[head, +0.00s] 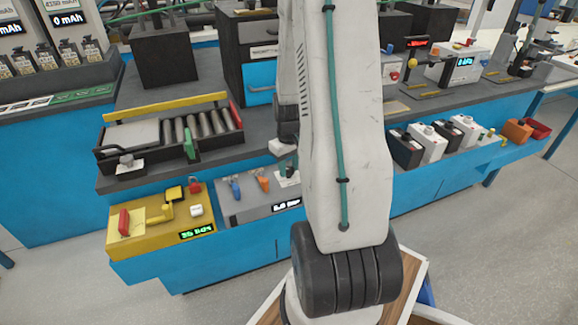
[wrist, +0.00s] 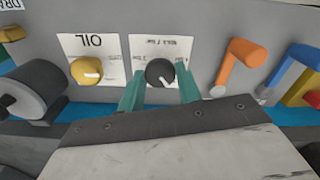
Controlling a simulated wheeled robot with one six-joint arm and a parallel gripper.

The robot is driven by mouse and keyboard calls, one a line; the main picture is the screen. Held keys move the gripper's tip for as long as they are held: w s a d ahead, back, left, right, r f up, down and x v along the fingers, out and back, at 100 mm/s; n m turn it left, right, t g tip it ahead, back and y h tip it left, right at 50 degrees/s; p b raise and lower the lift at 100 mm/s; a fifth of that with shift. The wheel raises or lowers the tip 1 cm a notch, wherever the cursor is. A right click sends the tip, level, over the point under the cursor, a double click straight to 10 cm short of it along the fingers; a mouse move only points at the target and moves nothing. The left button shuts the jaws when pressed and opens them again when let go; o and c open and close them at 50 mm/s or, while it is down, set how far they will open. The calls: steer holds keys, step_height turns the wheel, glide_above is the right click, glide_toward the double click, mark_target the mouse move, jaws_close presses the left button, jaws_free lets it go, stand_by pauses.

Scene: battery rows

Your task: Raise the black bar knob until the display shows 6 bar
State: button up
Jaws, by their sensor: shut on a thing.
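In the wrist view the black bar knob (wrist: 157,71), with a white pointer mark, sits on a grey panel in front of a white printed label. My gripper (wrist: 160,90) has its green fingers on either side of the knob and is shut on it. The pointer slants toward the lower right of that view. In the head view the small display (head: 287,206) on the grey panel box is partly beside my arm; its figure is too small to read surely. The knob is not clear there, and my arm hides part of the panel.
A yellow knob (wrist: 87,71) on the OIL label sits beside the black knob. An orange lever (wrist: 240,65) and a blue lever (wrist: 290,70) stand on its other side. A yellow unit (head: 150,245) with a green display adjoins the grey box.

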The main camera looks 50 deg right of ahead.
mark_target(289, 169)
steer(key=m, duration=0.6)
steer(key=shift+m, duration=0.3)
steer(key=m, duration=0.6)
steer(key=shift+m, duration=0.3)
steer(key=o, duration=1)
steer(key=shift+r, duration=0.15)
step_height(289, 169, up, 8)
steer(key=shift+f, duration=0.2)
